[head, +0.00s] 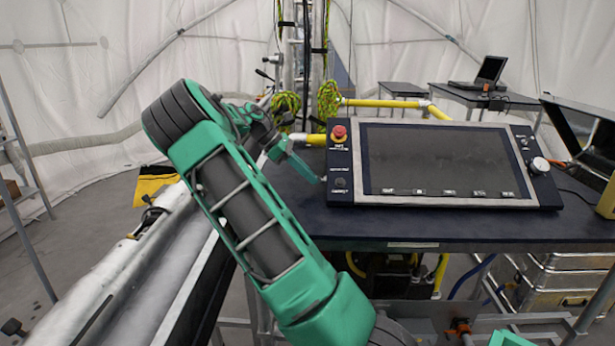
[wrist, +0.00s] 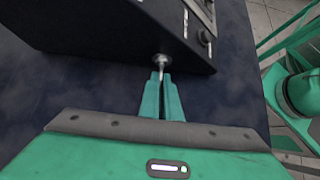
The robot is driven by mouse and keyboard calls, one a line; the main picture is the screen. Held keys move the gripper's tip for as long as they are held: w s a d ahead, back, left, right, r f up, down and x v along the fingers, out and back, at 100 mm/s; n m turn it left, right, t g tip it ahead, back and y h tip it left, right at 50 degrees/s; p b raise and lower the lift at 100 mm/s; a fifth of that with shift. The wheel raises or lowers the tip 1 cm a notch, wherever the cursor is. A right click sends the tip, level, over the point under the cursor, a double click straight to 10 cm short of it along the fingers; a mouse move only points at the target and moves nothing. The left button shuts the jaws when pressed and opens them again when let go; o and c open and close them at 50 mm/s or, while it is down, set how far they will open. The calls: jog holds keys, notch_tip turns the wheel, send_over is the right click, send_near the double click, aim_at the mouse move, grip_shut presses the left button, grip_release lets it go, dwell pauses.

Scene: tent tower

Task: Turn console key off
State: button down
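The console (head: 435,165) is a dark panel with a large blank screen in a silver frame, tilted up on a dark table. In the wrist view, the key (wrist: 161,62) is a small silver piece on the console's dark side face (wrist: 130,40), with a round base and a thin stem. My gripper (wrist: 161,78) has its two green fingers close together, with the key's stem between the tips. In the head view, my gripper (head: 318,181) reaches the console's lower left edge; the key is too small to make out there.
The dark table (head: 400,228) supports the console. A red button (head: 339,132) and a black knob (head: 340,183) are on its left strip, a white knob (head: 539,165) on its right. A pale tube structure (head: 120,270) runs left of my arm. A laptop (head: 485,75) stands behind.

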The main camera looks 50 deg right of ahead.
jog(key=c, duration=2)
grip_release()
jog(key=shift+w+d+r, duration=0.1)
jog(key=shift+w+r, duration=0.05)
jog(key=v, duration=1)
jog(key=shift+w+a+r, duration=0.15)
jog(key=shift+w+a, duration=0.05)
jog(key=shift+a, duration=0.05)
